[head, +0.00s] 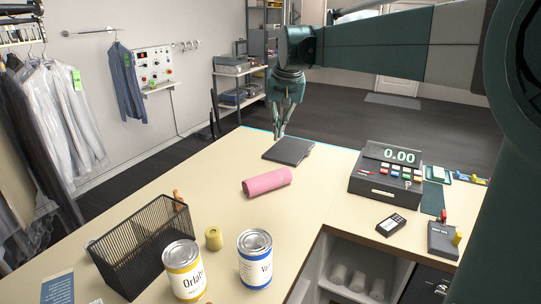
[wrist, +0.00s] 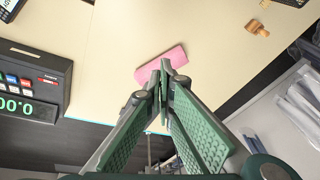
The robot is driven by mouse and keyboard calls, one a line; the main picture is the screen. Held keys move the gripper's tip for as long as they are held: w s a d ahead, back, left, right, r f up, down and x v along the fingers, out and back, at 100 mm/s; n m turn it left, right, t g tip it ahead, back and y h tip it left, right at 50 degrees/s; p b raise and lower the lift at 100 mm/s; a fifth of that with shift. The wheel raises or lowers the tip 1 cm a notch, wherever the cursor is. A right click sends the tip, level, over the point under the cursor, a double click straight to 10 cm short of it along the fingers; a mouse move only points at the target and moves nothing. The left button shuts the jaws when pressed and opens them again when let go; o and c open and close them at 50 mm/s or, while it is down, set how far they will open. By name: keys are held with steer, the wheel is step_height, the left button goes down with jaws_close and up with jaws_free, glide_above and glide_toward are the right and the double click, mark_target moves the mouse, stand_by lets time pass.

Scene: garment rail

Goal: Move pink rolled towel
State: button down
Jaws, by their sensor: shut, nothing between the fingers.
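The pink rolled towel (head: 267,182) lies on its side on the cream counter (head: 215,170), near the middle in the head view. In the wrist view the towel (wrist: 160,64) shows just beyond my fingertips, which cover part of it. My gripper (head: 279,135) is shut and empty. In the head view it hangs above the dark flat pad (head: 288,151), behind the towel and apart from it. In the wrist view the fingertips of my gripper (wrist: 162,68) come together.
A cash register (head: 386,176) and a card reader (head: 391,224) are on the right. The counter around the towel is clear.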

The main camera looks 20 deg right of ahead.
steer(key=w+d+f+m+g+p, duration=0.1)
steer(key=w+d+p, duration=0.3)
steer(key=w, duration=0.8)
steer(key=w+d+f+m+g+p, duration=0.15)
steer(key=w+d, duration=0.45)
steer(key=w, duration=0.6)
steer(key=w+d+f+m+g+y+p, duration=0.1)
steer(key=w+d+f+p, duration=0.2)
steer(key=f, duration=0.6)
steer(key=w+d+f+m+g+p, duration=0.1)
steer(key=w+d+f+p, duration=0.2)
steer(key=w+d+f, duration=0.3)
steer(key=shift+w+d+f+m+g+y, duration=0.25)
steer(key=shift+d+f+m+g+y, duration=0.25)
steer(key=shift+f, duration=1.1)
steer(key=shift+d, duration=0.15)
steer(key=shift+f, duration=0.25)
steer(key=s+a+f, duration=0.4)
steer(key=f, duration=0.5)
steer(key=shift+s+a, duration=0.3)
